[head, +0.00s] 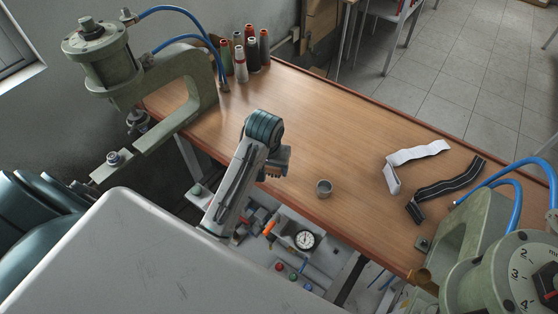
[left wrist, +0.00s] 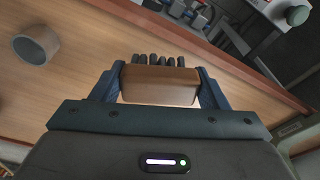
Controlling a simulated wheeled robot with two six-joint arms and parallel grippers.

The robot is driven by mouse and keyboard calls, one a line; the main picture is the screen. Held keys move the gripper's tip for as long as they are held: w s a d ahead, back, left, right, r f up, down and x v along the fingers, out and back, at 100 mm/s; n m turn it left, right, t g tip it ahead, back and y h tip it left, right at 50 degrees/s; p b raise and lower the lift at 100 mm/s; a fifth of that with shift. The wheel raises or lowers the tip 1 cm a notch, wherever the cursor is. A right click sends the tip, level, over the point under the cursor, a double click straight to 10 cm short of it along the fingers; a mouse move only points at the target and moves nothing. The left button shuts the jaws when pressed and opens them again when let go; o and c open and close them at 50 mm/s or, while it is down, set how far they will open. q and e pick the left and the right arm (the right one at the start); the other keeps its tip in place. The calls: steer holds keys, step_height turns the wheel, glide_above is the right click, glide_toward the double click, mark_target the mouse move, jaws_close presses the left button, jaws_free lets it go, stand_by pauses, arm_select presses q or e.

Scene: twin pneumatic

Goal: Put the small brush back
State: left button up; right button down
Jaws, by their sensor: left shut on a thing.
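The small brush (left wrist: 160,87) has a brown wooden block and a row of dark bristles. In the left wrist view it sits between both fingers of my left gripper (left wrist: 160,78), bristles pointing away from the palm. In the head view my left gripper (head: 277,166) is over the front edge of the wooden table, and the brush is mostly hidden by the gripper there. A small grey round cup (head: 323,187) stands on the table just right of the gripper; it also shows in the left wrist view (left wrist: 37,44). My right gripper is not in view.
Green presses stand at the left (head: 185,95) and right (head: 470,235). Thread spools (head: 241,66) stand at the back left. A white strap (head: 415,154) and a black strap (head: 447,184) lie at the right. A gauge panel (head: 304,240) sits below the front edge. The table's middle is clear.

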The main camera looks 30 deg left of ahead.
arm_select(q)
steer(key=w, duration=0.4)
steer(key=shift+f+p, duration=0.2)
steer(key=shift+p, duration=0.2)
steer(key=shift+w+d, duration=0.1)
steer(key=shift+w, duration=0.15)
step_height(320, 180, down, 3)
steer(key=shift+w+r+p, duration=0.1)
steer(key=shift+w+p, duration=0.05)
steer(key=shift+p, duration=0.95)
steer(key=shift+f, duration=0.55)
steer(key=o, duration=0.9)
steer(key=shift+o, duration=0.2)
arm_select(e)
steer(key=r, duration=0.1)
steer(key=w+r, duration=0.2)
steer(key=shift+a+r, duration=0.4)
